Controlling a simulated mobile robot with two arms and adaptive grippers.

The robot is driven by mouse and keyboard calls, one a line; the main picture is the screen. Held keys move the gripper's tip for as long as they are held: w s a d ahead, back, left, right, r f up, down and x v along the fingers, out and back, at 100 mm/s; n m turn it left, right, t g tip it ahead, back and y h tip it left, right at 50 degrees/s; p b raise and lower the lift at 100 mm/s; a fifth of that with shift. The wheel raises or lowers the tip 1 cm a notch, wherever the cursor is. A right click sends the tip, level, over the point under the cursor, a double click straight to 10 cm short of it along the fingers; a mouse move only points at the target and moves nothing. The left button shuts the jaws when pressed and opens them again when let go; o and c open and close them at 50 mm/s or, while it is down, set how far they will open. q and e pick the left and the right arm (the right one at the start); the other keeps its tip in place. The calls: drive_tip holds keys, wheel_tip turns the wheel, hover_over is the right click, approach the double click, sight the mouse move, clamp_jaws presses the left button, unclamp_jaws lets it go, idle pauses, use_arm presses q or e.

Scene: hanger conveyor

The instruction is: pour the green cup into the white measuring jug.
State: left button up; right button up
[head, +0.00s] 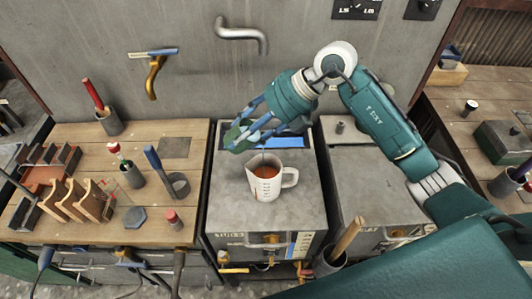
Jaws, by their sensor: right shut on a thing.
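The white measuring jug (264,185) stands upright on the grey metal top in the middle of the head view, with its handle to the right. Reddish-brown content shows inside its mouth. My right gripper (243,132) is above and slightly behind and left of the jug, shut on the green cup (237,137). The cup is held tilted, mostly covered by the fingers, and its opening cannot be made out. A thin dark line shows between cup and jug. My left gripper is not in view.
A wooden bench (95,215) on the left holds several tools, a wooden rack (82,200) and cups. A grey metal top (365,175) to the right is mostly clear. A pot with a wooden handle (345,240) stands in front. A pipe (240,32) sticks out of the wall behind.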

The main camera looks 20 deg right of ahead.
drive_tip(key=shift+b, duration=0.35)
idle(0.7)
drive_tip(key=shift+f+t+y+b, duration=0.1)
drive_tip(key=shift+t+y+b, duration=0.2)
drive_tip(key=shift+y+b, duration=0.75)
drive_tip(key=shift+h+b, duration=0.25)
drive_tip(key=shift+b, duration=0.1)
drive_tip(key=shift+d+f+y+b, duration=0.15)
drive_tip(key=shift+y+b, duration=0.35)
drive_tip(key=shift+b, duration=0.5)
idle(0.3)
drive_tip(key=shift+b, duration=0.35)
drive_tip(key=shift+f+t+y+b, duration=0.15)
drive_tip(key=shift+t+y+b, duration=0.3)
drive_tip(key=shift+b, duration=0.8)
